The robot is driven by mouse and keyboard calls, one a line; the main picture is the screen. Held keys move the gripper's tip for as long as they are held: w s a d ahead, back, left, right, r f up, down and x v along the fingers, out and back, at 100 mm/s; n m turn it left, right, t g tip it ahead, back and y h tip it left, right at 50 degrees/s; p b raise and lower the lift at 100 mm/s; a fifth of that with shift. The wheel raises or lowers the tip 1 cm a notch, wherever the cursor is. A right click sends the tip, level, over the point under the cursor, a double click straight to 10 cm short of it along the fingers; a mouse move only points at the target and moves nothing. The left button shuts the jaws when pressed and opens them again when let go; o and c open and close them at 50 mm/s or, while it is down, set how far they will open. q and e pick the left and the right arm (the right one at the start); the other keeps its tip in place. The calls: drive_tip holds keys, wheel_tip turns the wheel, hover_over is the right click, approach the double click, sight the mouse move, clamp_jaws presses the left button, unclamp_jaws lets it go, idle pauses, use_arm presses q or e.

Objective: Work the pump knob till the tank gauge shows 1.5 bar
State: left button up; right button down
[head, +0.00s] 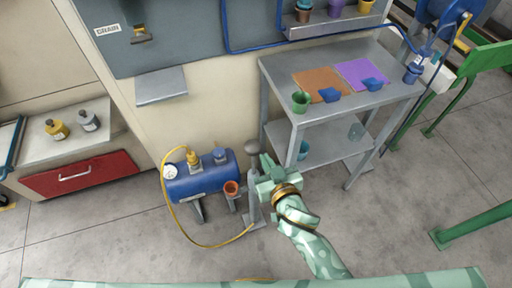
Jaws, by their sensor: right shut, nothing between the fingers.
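The blue tank (205,183) lies on its side on the floor, left of the middle. Its round white gauge (171,171) is on the left end; the reading is too small to make out. The grey pump (254,212) stands upright to the right of the tank. Its rounded knob (252,147) is at the top of the rod. My right gripper (265,168) is shut and empty, just right of the pump and a little below the knob. Whether it touches the pump rod cannot be told. My left gripper is not in view.
A yellow hose (184,230) loops along the floor from the tank to the pump. A grey table (286,83) with cups and coloured mats stands behind on the right. A red drawer (80,175) is at left.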

drive_tip(key=b, duration=0.3)
hover_over(255, 153)
wheel_tip(255, 153, down, 3)
drive_tip(key=shift+r, duration=0.15)
wheel_tip(255, 153, down, 3)
drive_tip(key=shift+r+b, duration=0.1)
drive_tip(key=shift+b, duration=0.8)
drive_tip(key=shift+f+b, duration=0.4)
drive_tip(key=shift+f, duration=0.15)
